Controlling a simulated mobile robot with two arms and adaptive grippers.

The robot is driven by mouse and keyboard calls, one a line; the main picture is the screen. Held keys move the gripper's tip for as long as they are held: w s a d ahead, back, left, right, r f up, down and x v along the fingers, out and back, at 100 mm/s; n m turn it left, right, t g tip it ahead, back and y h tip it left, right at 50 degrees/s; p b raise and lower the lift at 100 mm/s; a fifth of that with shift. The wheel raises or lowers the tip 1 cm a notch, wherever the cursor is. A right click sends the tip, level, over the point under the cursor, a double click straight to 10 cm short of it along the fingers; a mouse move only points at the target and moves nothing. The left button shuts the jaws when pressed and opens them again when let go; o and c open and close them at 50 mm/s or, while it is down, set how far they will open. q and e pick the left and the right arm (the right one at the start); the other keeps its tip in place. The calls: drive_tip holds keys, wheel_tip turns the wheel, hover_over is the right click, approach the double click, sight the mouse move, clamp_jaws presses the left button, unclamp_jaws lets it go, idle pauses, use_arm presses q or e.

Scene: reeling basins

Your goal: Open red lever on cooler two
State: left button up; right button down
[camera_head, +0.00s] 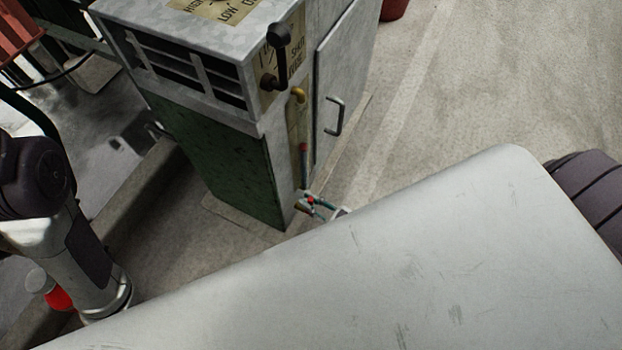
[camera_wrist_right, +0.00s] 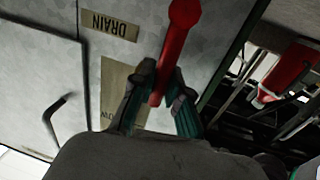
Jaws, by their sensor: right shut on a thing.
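The cooler (camera_head: 225,150) is a grey metal cabinet with a dark green side panel. Its red lever (camera_wrist_right: 178,50) runs between the fingers of my right gripper (camera_wrist_right: 158,100) in the right wrist view, and the gripper is shut on it. In the head view my right gripper (camera_head: 318,205) shows small and low at the cabinet's front corner, with a bit of red between its teal fingers. My body hides most of that arm. My left gripper is not in view; only part of the left arm shows at the left.
A black-knobbed lever (camera_head: 279,50) and a door handle (camera_head: 335,115) are on the cooler's front. A low concrete kerb (camera_head: 130,190) lies left of the cabinet. Open floor (camera_head: 480,90) lies to the right.

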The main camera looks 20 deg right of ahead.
idle(0.4)
drive_tip(key=c, duration=1.1)
unclamp_jaws()
drive_tip(key=shift+c, duration=0.2)
drive_tip(key=shift+s, duration=0.1)
drive_tip(key=v, duration=1.2)
